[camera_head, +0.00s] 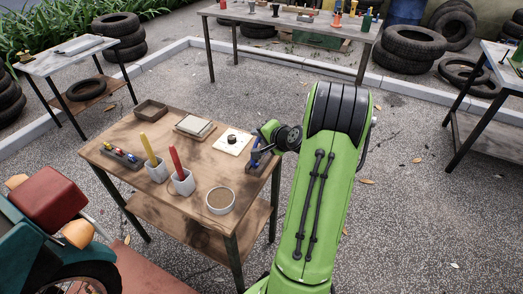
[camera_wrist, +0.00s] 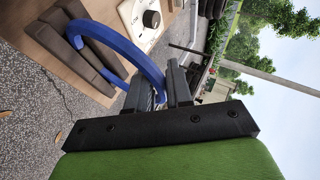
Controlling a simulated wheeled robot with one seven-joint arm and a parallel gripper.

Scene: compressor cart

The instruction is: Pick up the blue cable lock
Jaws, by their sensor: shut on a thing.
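The blue cable lock (camera_head: 254,166) shows small and partly covered at the right edge of the wooden table (camera_head: 128,178) in the head view. In the wrist view, its blue loop (camera_wrist: 128,46) curves from a dark block to my fingers. My gripper (camera_wrist: 158,92) is shut on the loop's near end. I cannot tell whether the lock touches the tabletop. My gripper (camera_head: 259,154) also shows at the table's right edge in the head view.
A white plate with a black knob (camera_head: 233,139) lies close left of my gripper. A round bowl (camera_head: 220,200), a red-handled tool (camera_head: 175,158) and a yellow-handled tool (camera_head: 148,150) in cups stand nearer.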

